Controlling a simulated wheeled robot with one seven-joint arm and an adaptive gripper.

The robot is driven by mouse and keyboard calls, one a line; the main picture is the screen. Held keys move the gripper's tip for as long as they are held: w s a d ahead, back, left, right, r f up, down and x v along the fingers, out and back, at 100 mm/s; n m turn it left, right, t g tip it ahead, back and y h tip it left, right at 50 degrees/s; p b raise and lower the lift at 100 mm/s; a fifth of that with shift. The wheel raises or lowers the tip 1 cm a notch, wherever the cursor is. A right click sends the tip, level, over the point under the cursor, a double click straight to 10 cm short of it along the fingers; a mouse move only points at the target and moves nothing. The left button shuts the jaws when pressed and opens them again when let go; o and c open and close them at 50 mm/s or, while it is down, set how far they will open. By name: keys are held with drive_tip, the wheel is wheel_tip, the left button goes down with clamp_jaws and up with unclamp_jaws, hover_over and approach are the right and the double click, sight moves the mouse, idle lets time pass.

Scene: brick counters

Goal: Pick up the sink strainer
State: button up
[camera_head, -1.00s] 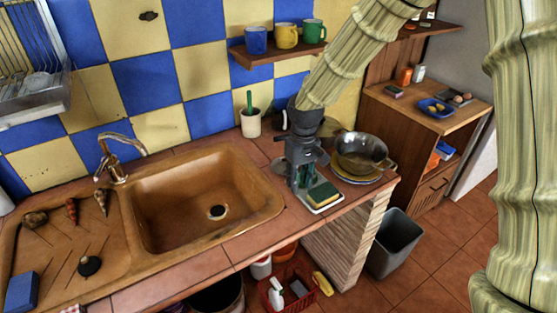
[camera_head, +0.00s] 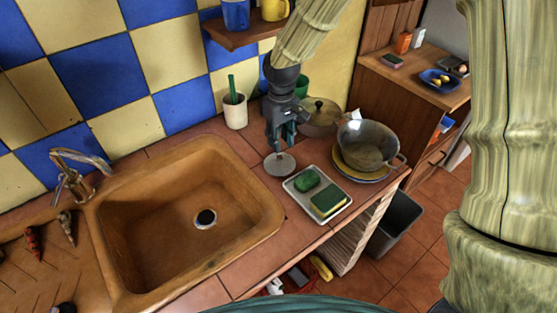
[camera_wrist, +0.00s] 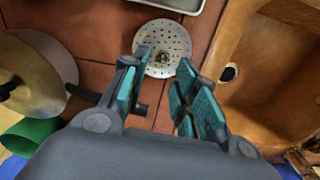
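The sink strainer (camera_head: 279,165) is a pale round perforated disc lying flat on the tiled counter between the basin and the soap tray. In the wrist view the strainer (camera_wrist: 165,35) shows its holes and a small dark centre knob, just beyond the fingertips. My gripper (camera_head: 280,145) points down above the strainer's far side in the head view. In the wrist view my gripper (camera_wrist: 164,62) is open, with its teal-padded fingers spread and nothing held between them. The fingertips overlap the disc's near edge in the picture; I cannot tell whether they touch it.
A white tray (camera_head: 293,187) with a green soap (camera_head: 307,179) and a sponge (camera_head: 328,202) stands right of the strainer. A lidded pot (camera_head: 319,118), a metal colander (camera_head: 366,145) and a white cup (camera_head: 235,112) stand behind. The brown sink (camera_head: 160,240) is left.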

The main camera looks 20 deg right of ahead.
sight(280, 157)
drive_tip(key=shift+s+f, duration=0.25)
drive_tip(key=shift+s, duration=0.15)
drive_tip(key=shift+f, duration=0.35)
drive_tip(key=shift+w+a+f, duration=0.1)
drive_tip(key=shift+w+f, duration=0.8)
drive_tip(key=shift+f, duration=0.1)
drive_tip(key=shift+s+f+p, duration=0.6)
drive_tip(key=shift+s+p, duration=0.1)
drive_tip(key=shift+s, duration=0.05)
drive_tip(key=f, duration=0.3)
drive_tip(key=shift+w+f+p, duration=0.2)
drive_tip(key=shift+f+p, duration=0.05)
drive_tip(key=shift+p, duration=0.1)
drive_tip(key=shift+s, duration=0.15)
drive_tip(key=shift+c, duration=0.7)
clamp_jaws()
